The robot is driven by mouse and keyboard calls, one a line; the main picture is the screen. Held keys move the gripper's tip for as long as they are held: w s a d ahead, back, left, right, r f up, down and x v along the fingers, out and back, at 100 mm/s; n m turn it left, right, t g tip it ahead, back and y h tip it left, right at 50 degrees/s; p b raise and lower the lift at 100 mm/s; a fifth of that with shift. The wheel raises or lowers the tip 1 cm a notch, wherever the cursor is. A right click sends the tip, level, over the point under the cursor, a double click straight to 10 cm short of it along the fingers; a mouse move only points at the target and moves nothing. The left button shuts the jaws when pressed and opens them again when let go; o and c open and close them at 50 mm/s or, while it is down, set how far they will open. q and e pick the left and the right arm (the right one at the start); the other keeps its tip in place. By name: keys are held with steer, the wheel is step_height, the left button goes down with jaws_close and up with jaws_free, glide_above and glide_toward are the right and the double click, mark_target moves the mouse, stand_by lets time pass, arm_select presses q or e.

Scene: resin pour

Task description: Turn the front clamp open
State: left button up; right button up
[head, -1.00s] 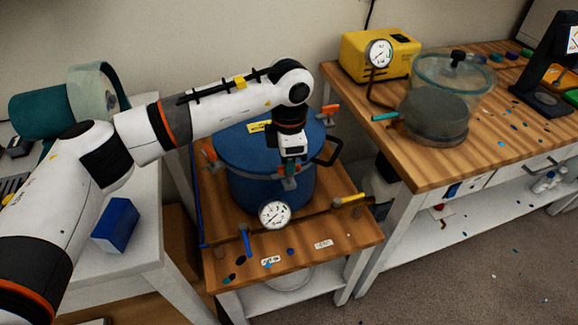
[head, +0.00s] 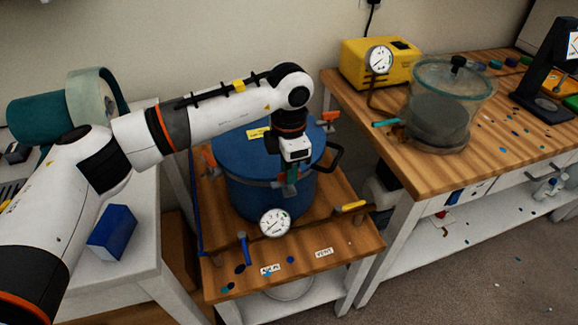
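The blue pressure pot (head: 240,160) stands on the small wooden table, with its lid on. Orange-handled clamps show at its rim, one at the left (head: 208,159) and one at the right (head: 331,116). My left gripper (head: 293,168) points down at the front right of the rim, where the front clamp is. The gripper hides most of that clamp; a bit of teal and orange shows just below the wrist. I cannot tell whether the fingers are closed on it. My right gripper is not in view.
The right bench (head: 440,175) holds a glass chamber (head: 440,110) and a yellow pump (head: 365,60). A blue box (head: 112,230) stands at left.

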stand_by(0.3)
arm_select(q)
step_height(320, 180, up, 12)
steer(key=shift+b, duration=0.8)
